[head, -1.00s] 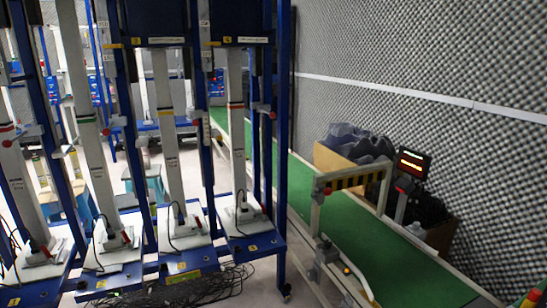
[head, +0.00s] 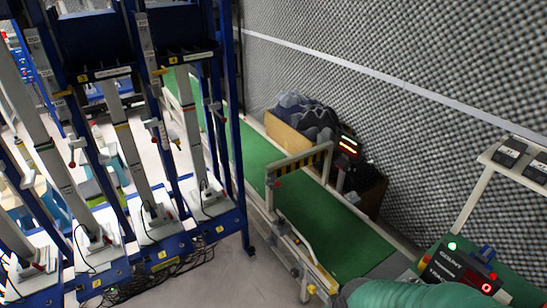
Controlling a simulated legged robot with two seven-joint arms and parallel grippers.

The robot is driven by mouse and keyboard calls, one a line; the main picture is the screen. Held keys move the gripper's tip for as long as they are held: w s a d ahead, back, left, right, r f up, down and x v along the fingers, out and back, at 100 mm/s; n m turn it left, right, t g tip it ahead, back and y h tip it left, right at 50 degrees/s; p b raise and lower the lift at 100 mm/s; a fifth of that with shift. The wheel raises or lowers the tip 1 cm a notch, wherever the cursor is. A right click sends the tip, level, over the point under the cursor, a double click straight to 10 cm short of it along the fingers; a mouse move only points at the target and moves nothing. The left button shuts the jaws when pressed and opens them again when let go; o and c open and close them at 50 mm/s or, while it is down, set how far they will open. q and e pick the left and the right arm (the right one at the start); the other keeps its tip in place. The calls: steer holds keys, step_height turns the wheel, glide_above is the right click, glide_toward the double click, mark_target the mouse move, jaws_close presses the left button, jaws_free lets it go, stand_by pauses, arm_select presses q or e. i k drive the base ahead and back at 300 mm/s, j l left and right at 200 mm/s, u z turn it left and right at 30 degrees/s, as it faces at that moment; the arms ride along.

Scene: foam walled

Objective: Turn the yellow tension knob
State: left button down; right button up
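The green-belted conveyor (head: 345,235) runs from the back left to the bottom middle, beside the foam wall. A small yellow part (head: 312,289) shows low on the near left side of the conveyor frame. It is too small for me to tell whether it is the tension knob. Neither of my grippers can be made out in the head view.
A control box (head: 462,268) with lit buttons and a red display stands at the bottom right. A striped gate (head: 300,165) spans the belt. A box of dark cloth (head: 300,125) sits behind it.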

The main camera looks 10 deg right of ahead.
mark_target(311, 287)
steer(key=l+z, duration=0.15)
steer(key=z, duration=0.25)
steer(key=k+l+z, duration=0.1)
steer(key=z, duration=0.25)
steer(key=l, duration=0.1)
